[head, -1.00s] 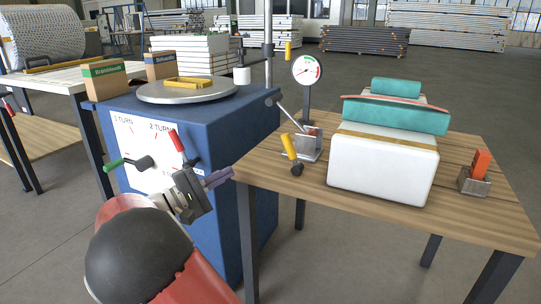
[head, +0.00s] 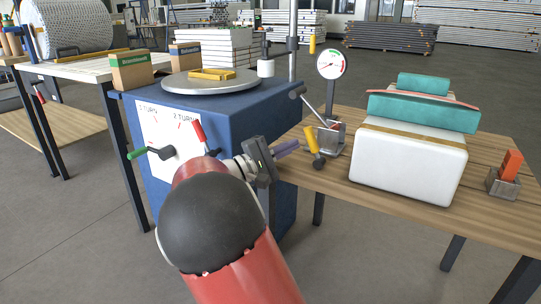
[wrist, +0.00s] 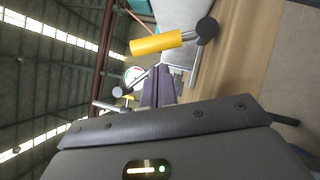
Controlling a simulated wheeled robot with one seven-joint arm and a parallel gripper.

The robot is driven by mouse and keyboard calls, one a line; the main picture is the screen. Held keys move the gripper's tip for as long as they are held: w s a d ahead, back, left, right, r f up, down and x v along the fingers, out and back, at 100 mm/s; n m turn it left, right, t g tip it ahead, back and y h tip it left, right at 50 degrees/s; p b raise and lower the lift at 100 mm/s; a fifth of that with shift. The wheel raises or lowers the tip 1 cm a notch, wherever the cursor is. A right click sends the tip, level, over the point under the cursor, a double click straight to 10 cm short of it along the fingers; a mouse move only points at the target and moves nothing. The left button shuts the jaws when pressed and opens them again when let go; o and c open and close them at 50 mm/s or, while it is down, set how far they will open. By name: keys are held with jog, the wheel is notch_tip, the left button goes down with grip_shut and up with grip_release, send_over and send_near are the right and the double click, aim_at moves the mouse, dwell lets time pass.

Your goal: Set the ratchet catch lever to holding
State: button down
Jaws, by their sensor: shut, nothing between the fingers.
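A yellow-handled lever (head: 312,140) with a dark round hub (head: 318,161) slants beside a grey metal bracket (head: 331,139) on the wooden bench's left end. A thin rod with a dark knob (head: 297,93) rises from that bracket. No readable label shows which is the ratchet catch lever. My gripper (head: 291,146) is shut and empty, its purple fingers pointing right, just left of the yellow handle in the head view. In the wrist view the yellow handle (wrist: 156,43) lies just past the fingertips (wrist: 158,72), apparently apart. The bracket's inside is not clear.
A blue cabinet (head: 250,112) with red (head: 199,131) and green (head: 139,153) levers stands left of the bench (head: 430,213). A dial gauge (head: 331,64), a white block (head: 408,172) and an orange block in a holder (head: 511,164) stand on or behind the bench.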

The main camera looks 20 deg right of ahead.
aim_at(308, 140)
jog(key=shift+s+d+r, duration=0.3)
jog(key=shift+s+d, duration=0.2)
jog(key=shift+d, duration=0.05)
jog(key=shift+s+d+r+m+g+y, duration=0.2)
jog(key=shift+r+m+g+y, duration=0.15)
jog(key=shift+m, duration=0.35)
jog(key=shift+s+d+r+m+g+y+b, duration=0.2)
jog(key=shift+s+r+m+y, duration=0.1)
jog(key=shift+m, duration=0.25)
jog(key=shift+s+d+r+m+g+y+b, duration=0.15)
jog(key=shift+m+y, duration=0.1)
jog(key=shift+m, duration=0.3)
jog(key=shift+s+d+r+m+y+b, duration=0.2)
jog(key=shift+s+d+m+y+b, duration=0.25)
jog(key=shift+m, duration=0.3)
jog(key=shift+s+d+r+m+y+b, duration=0.25)
jog(key=shift+s+m+y+b, duration=0.2)
jog(key=shift+m+y+b, duration=0.2)
jog(key=shift+s+d+r+m+y+b, duration=0.25)
jog(key=shift+s+m+y+b, duration=0.25)
jog(key=shift+m, duration=0.3)
jog(key=shift+d, duration=0.1)
